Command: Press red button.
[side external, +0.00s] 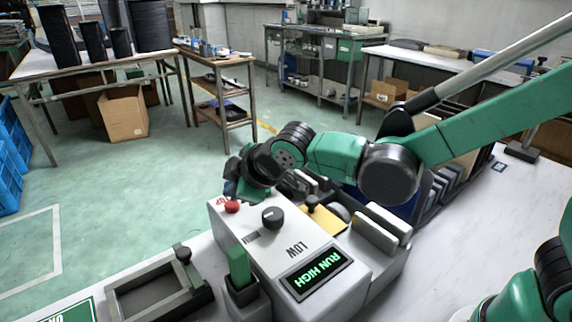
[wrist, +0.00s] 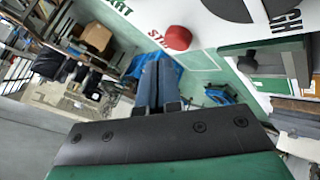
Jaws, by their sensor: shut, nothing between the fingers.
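The red button (side external: 232,206) is a round red cap on the far left corner of the top of a light grey control panel (side external: 330,255). It also shows in the wrist view (wrist: 178,38), beside printed red lettering. My gripper (side external: 233,186) is just behind and above the button in the side view, with its tip partly hard to make out. In the wrist view my gripper's two dark fingers (wrist: 158,68) are together and empty, with the button just beyond and right of their tips. I cannot tell whether they touch it.
A green block (side external: 238,265) stands in a holder on the near side. A grey frame (side external: 160,290) lies left. Blocks (side external: 380,228) stand right of the panel.

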